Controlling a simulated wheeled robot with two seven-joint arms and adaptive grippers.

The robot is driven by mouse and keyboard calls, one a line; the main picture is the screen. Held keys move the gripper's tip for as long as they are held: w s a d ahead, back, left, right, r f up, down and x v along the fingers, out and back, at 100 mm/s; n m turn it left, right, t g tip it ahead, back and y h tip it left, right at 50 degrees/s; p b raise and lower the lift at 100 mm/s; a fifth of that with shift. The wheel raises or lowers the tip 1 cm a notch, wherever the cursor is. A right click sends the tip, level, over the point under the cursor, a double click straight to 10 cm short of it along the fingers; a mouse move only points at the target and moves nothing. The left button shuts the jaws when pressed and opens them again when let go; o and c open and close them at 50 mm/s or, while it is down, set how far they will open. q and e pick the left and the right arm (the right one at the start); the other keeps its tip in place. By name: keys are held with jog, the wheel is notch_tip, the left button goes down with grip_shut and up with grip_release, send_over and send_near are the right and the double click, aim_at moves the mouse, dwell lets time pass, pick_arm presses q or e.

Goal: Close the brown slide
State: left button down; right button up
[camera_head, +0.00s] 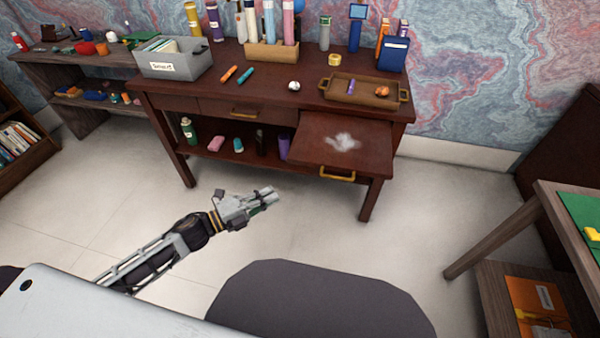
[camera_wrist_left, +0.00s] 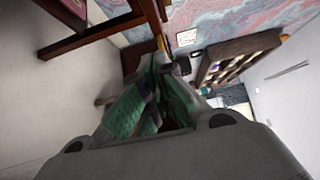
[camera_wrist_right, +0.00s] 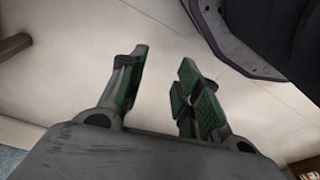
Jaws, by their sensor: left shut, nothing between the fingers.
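The brown slide (camera_head: 308,151) is a flat reddish-brown board pulled out from the right front of the desk. A yellow handle (camera_head: 337,174) is on its front edge, and a whitish patch (camera_head: 343,142) shows on its top. My left gripper (camera_head: 268,195) is shut and empty. In the head view it is in front of the desk, left of the slide's handle and apart from it. Its green-padded fingers also show in the left wrist view (camera_wrist_left: 158,70). My right gripper (camera_wrist_right: 164,57) is open and empty over pale floor in the right wrist view; the head view does not show it.
The desk (camera_head: 290,97) carries a grey bin (camera_head: 175,64), a brown tray (camera_head: 361,94) and upright bottles. A closed drawer (camera_head: 240,110) is left of the slide. A dark rounded seat (camera_head: 320,303) stands in front. Open floor lies between.

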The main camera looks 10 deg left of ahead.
aim_at(314, 165)
pick_arm(q)
jog(key=shift+w+d, duration=0.1)
